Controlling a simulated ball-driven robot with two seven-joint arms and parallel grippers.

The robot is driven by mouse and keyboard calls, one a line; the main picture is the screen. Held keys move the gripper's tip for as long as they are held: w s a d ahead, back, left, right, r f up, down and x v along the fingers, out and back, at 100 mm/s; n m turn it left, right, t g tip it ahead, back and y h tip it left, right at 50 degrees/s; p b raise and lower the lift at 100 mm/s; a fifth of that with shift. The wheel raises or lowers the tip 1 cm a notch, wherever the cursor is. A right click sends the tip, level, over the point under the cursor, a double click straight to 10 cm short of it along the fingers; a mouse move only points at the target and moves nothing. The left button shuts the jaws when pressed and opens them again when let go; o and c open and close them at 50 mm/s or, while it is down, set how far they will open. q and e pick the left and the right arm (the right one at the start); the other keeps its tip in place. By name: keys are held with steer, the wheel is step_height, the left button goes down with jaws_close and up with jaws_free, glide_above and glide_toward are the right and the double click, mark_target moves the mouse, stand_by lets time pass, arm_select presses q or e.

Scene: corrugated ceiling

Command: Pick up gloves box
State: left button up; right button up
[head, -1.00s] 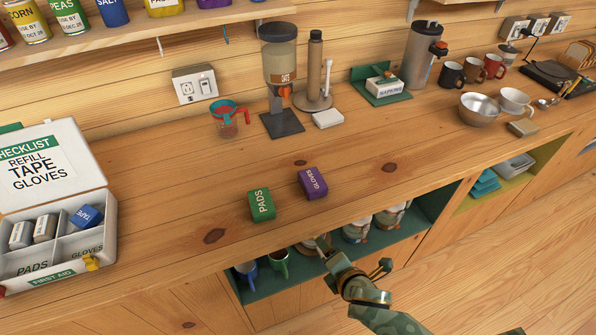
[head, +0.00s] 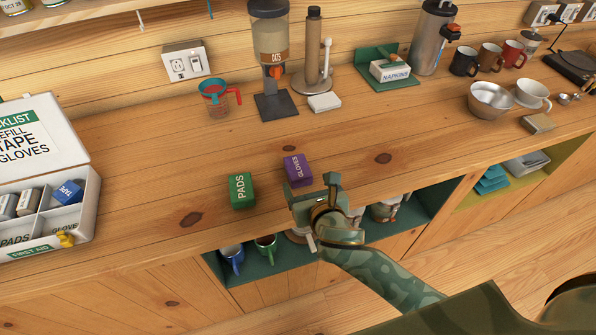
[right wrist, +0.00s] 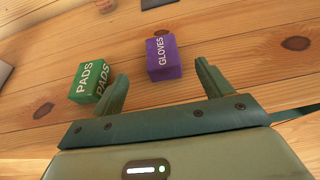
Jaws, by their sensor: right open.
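The purple gloves box (head: 298,170) stands on the wooden counter, just right of the green pads box (head: 242,190). In the right wrist view the gloves box (right wrist: 163,57) is ahead of my fingers, roughly between their lines and apart from them. The pads box (right wrist: 92,81) is beside the left finger there. My right gripper (head: 311,188) is open and empty at the counter's front edge, just in front of the gloves box. It also shows in the right wrist view (right wrist: 163,88). My left gripper is not in view.
An open first aid case (head: 84,222) with compartments is at the left. A red-handled measuring cup (head: 217,98), an oats dispenser (head: 271,60) and a napkin holder (head: 390,72) stand at the back. Mugs sit on the shelf (head: 285,262) below. The counter behind the boxes is clear.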

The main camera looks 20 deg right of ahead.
mark_target(299, 171)
steer(key=b+x, duration=0.1)
steer(key=x, duration=0.5)
steer(key=shift+a+f, duration=0.1)
steer(key=shift+f, duration=0.05)
steer(key=b+x, duration=0.1)
steer(key=x, duration=0.1)
steer(key=b+x, duration=0.1)
steer(key=x, duration=0.1)
steer(key=shift+w+d+f, duration=0.1)
steer(key=shift+d+f, duration=0.1)
steer(key=shift+f, duration=0.2)
steer(key=shift+w, duration=0.5)
steer(key=shift+s, duration=0.1)
steer(key=shift+c, duration=0.6)
steer(key=c, duration=0.9)
